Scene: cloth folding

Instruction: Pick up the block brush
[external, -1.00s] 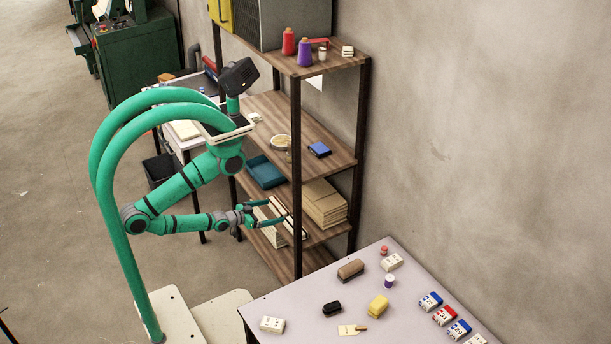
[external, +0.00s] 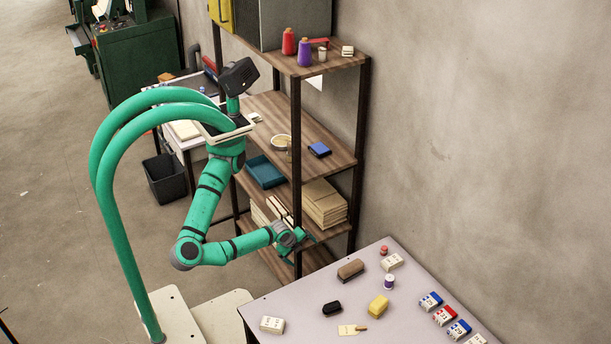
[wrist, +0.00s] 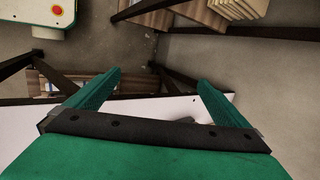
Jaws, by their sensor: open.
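The block brush (external: 351,270) looks like a brown block with a darker lower part. It lies on the table near its back left edge in the external view. My gripper (external: 304,243) is in front of the lower shelves, up and to the left of the brush and apart from it. In the wrist view my gripper (wrist: 160,80) has its two green fingers spread wide with nothing between them. The brush cannot be made out in the wrist view.
The pale table (external: 290,300) also holds a black block (external: 332,308), a yellow block (external: 378,306), a purple spool (external: 389,282) and several small boxes. A wooden shelf unit (external: 297,180) with dark posts stands close behind my gripper.

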